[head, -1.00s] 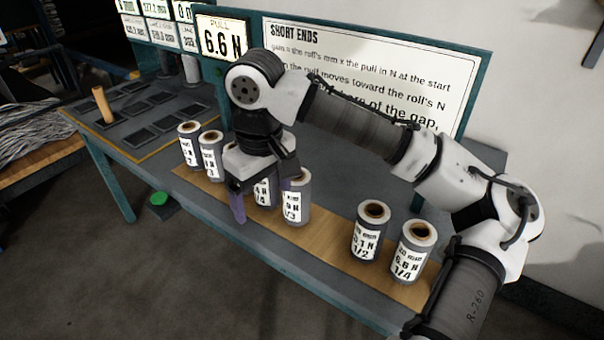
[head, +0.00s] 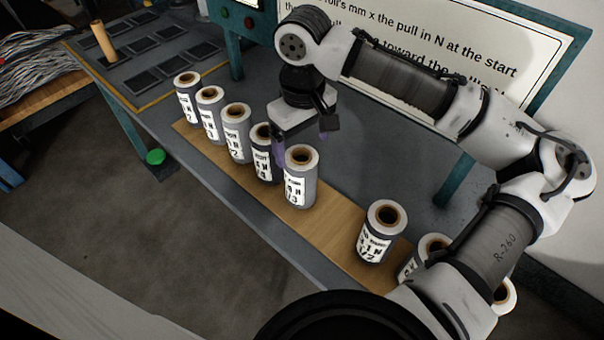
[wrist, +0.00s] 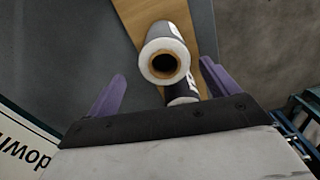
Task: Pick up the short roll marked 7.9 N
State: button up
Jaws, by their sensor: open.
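Several grey rolls with white labels stand upright in a row on a wooden strip (head: 335,215). The 7.9 N label cannot be read for certain. The roll (head: 300,185) nearest my gripper has a label that seems to end in 9 N, with 1/3 below; its first digit is unclear. My gripper (head: 300,146) is open and empty, just behind and above that roll. In the wrist view, one roll's open top (wrist: 165,62) shows between and beyond the purple fingers (wrist: 163,85). A darker roll (wrist: 182,92) shows partly behind the gripper's edge.
Other rolls stand to the left (head: 236,140) and, past a gap, to the right (head: 377,235). My arm hides part of the right end. A sign board (head: 540,60) stands behind. A slotted tray area (head: 150,65) with a wooden peg (head: 103,38) is at far left.

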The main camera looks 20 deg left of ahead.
aim_at(301, 168)
notch_tip(301, 168, down, 2)
jog(key=shift+f, duration=0.1)
jog(key=f, duration=0.1)
jog(key=f+p, duration=0.1)
jog(key=f, duration=0.2)
jog(key=shift+s+f, duration=0.2)
jog(key=shift+s, duration=0.15)
jog(key=shift+f, duration=0.55)
jog(key=c, duration=1.2)
jog(key=shift+r, duration=0.1)
